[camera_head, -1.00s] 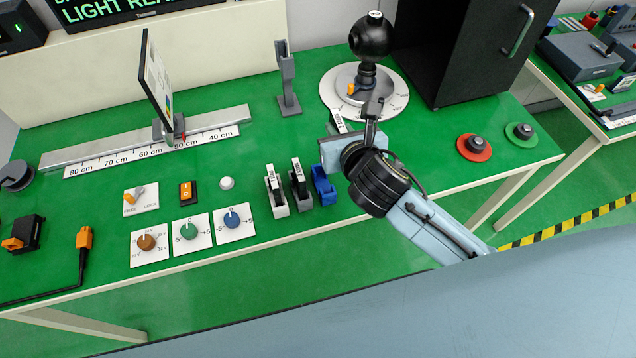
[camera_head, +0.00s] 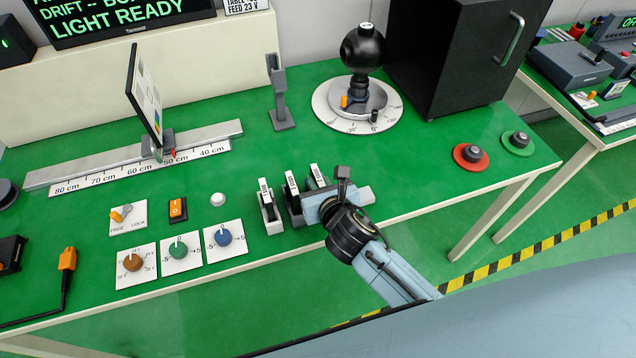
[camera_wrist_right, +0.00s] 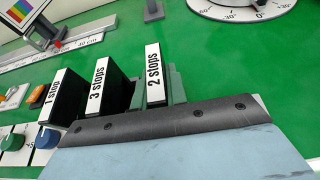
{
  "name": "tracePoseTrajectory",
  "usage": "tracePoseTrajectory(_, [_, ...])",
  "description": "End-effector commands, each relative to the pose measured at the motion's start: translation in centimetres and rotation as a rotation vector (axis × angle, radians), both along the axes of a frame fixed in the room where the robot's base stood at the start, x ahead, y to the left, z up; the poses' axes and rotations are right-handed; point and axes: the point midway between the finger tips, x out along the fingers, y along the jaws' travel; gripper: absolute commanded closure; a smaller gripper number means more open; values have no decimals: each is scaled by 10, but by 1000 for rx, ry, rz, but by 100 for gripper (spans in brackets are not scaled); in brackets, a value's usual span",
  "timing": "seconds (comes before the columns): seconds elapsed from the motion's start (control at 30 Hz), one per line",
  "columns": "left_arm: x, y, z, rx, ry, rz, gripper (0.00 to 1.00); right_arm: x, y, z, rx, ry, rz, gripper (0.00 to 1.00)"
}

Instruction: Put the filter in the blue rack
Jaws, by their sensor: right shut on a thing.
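My right gripper (camera_head: 322,196) is shut on the filter labelled "2 stops" (camera_head: 317,175). The filter is upright, and its white label also shows in the right wrist view (camera_wrist_right: 154,72). It is to the right of two dark filters in racks, labelled "1 stop" (camera_head: 265,194) and "3 stops" (camera_head: 292,186). The blue rack is hidden behind my right gripper and wrist. I cannot tell whether the held filter is seated in it. My left gripper is not in view.
Three dials and a white button (camera_head: 218,199) are left of the racks. A grey post (camera_head: 280,105) and a round angle-marked base (camera_head: 331,112) with a black sphere stand behind.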

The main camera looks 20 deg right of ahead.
Motion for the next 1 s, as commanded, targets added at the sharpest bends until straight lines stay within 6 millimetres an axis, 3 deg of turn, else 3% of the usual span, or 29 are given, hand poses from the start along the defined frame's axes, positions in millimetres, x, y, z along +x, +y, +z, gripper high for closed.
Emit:
tracePoseTrajectory(0.3, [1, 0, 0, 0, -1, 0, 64, 0, 0, -2, -2, -1, 0, 100])
tracePoseTrajectory(0.33, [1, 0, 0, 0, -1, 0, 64, 0, 0, -2, -1, -1, -1, 82])
tracePoseTrajectory(0.47, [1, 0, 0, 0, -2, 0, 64, 0, 0, -2, -1, -1, -1, 65])
tracePoseTrajectory(0.83, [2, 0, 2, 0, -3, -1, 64, -1, 0, 4, 2, -1, -1, 64])
tracePoseTrajectory(1.0, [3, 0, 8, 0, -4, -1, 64, -26, -1, 13, 0, 1, 1, 64])
